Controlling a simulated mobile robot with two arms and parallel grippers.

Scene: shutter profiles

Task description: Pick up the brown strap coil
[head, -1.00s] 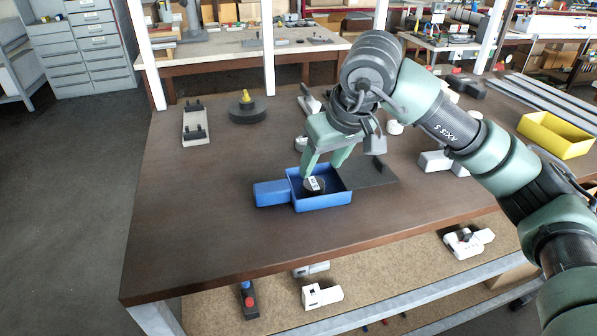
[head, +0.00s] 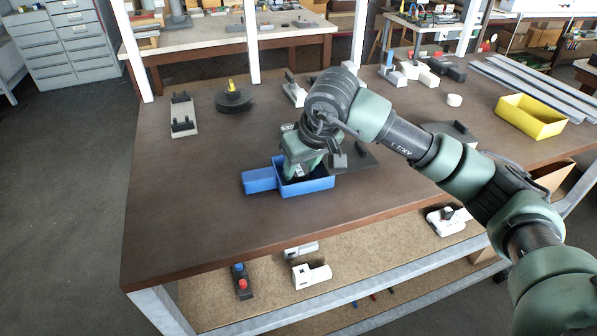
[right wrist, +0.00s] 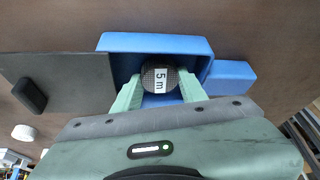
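The strap coil (right wrist: 159,77) is a small dark, round roll with a white "5 m" label. It is inside the blue bin (right wrist: 185,43), between the two pale green fingers of my right gripper (right wrist: 160,84). The fingers are close against both sides of the coil; whether they press on it cannot be told. In the head view my right gripper (head: 298,174) reaches down into the blue bin (head: 310,186) and hides the coil. My left gripper is not in view.
A dark flat plate (head: 354,156) lies right of the bin. A black disc with a yellow knob (head: 233,99) and a light tray (head: 184,117) stand farther left. A yellow bin (head: 530,116) is at the right. The table's front left is clear.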

